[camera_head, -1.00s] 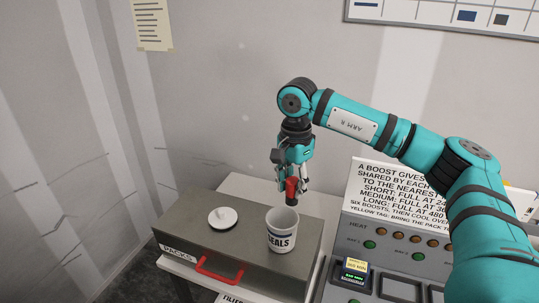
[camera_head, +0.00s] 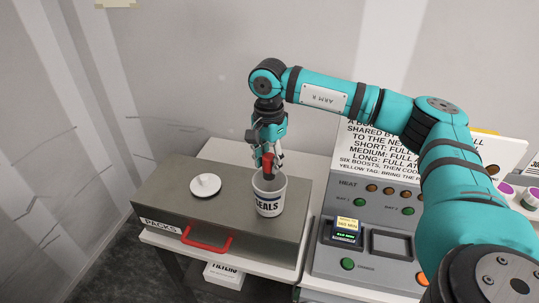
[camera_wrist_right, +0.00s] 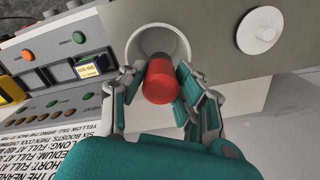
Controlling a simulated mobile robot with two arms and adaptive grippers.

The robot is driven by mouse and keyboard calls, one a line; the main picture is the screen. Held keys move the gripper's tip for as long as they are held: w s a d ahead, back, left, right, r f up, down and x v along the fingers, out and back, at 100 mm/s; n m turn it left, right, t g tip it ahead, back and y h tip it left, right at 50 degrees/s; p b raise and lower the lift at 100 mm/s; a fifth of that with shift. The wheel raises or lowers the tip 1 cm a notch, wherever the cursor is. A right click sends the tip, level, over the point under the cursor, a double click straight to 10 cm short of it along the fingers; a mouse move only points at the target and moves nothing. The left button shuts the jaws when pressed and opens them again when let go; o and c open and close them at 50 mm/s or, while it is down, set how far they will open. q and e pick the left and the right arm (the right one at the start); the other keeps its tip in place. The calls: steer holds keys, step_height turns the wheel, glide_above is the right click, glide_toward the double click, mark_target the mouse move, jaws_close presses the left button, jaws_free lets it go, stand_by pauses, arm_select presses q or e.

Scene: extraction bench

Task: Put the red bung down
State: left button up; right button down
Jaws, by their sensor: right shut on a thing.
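The red bung (camera_head: 268,161) is held upright in my right gripper (camera_head: 268,157), just over the mouth of a white cup marked SEALS (camera_head: 269,203). In the right wrist view the red bung (camera_wrist_right: 161,82) sits between the two fingers, in front of the open cup (camera_wrist_right: 146,36). The bung's lower end is at about the cup's rim; I cannot tell how far inside it is. The cup stands on the grey PACKS drawer box (camera_head: 220,212). My left gripper is not in view.
A white round lid with a knob (camera_head: 205,185) lies on the box, left of the cup. The box has a red handle (camera_head: 207,241). A grey control panel (camera_head: 375,221) with buttons and a small display stands at the right, with a lettered sign behind it.

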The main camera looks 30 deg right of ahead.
mark_target(270, 194)
steer(key=shift+s+f, duration=0.1)
steer(key=shift+f, duration=0.55)
steer(key=shift+s+f+b, duration=0.15)
steer(key=shift+f+b, duration=0.1)
steer(key=shift+b, duration=0.15)
steer(key=shift+f, duration=0.5)
steer(key=c, duration=1.3)
jaws_free()
steer(key=o, duration=0.4)
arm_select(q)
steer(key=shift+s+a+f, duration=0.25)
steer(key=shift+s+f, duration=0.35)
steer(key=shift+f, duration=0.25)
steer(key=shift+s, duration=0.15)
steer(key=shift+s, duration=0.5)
